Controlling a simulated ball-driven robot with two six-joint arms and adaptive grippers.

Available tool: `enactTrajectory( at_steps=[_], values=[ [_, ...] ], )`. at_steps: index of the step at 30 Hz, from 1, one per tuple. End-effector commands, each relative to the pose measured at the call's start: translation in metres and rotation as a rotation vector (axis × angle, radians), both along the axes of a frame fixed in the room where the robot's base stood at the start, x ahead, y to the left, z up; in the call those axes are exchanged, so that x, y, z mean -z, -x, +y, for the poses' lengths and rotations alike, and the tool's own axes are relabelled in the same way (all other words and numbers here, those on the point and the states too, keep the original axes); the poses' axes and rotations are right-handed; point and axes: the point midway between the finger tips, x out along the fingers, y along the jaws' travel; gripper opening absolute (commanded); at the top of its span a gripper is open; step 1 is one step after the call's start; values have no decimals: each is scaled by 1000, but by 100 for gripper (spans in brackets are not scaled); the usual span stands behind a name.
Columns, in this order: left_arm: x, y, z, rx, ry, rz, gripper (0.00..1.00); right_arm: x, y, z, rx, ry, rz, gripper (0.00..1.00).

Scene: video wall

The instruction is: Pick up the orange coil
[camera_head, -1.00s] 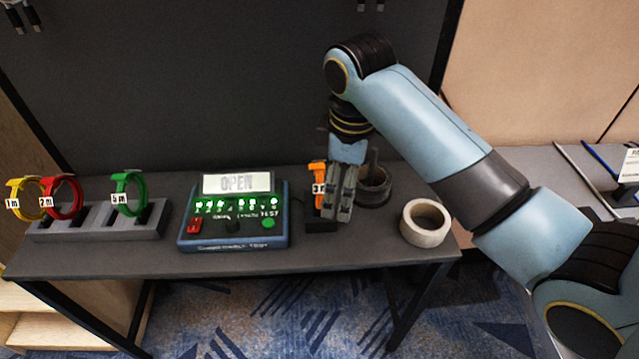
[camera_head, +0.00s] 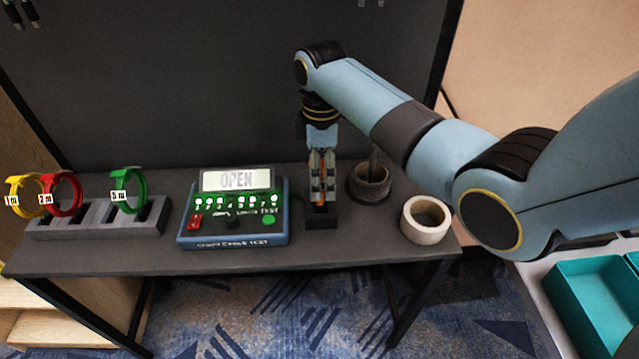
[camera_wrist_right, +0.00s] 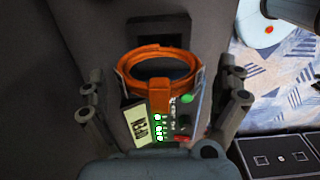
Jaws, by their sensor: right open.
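The orange coil (camera_wrist_right: 127,83) is between the two open fingers of my right gripper (camera_wrist_right: 166,105) in the right wrist view, with a gap to each finger. Its tag faces the tester side. In the head view my right gripper (camera_head: 322,185) points down over the coil's small dark stand (camera_head: 321,222). Only thin strips of orange show between its fingers there; the rest of the coil is hidden. My left gripper is not in view.
The cable tester (camera_head: 235,225), its display reading OPEN, stands just left of the stand. A dark cup (camera_head: 370,187) and a white tape roll (camera_head: 427,237) are to the right. Yellow, red and green (camera_head: 141,186) coils stand in a grey rack (camera_head: 50,233) at the far left.

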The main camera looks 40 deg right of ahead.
Motion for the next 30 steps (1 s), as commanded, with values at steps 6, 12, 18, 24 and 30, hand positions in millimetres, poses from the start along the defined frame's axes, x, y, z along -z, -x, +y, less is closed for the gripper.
enactTrajectory(
  at_steps=[6,12,18,24,30],
  values=[
    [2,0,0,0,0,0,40,27,1,-1,1,-1,1,100],
    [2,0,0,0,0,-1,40,29,0,-1,1,0,-1,100],
    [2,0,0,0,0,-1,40,29,0,-1,1,1,-1,80],
    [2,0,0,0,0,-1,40,29,0,-1,1,0,-1,56],
    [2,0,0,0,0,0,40,28,0,-1,1,1,-1,56]
  ],
)
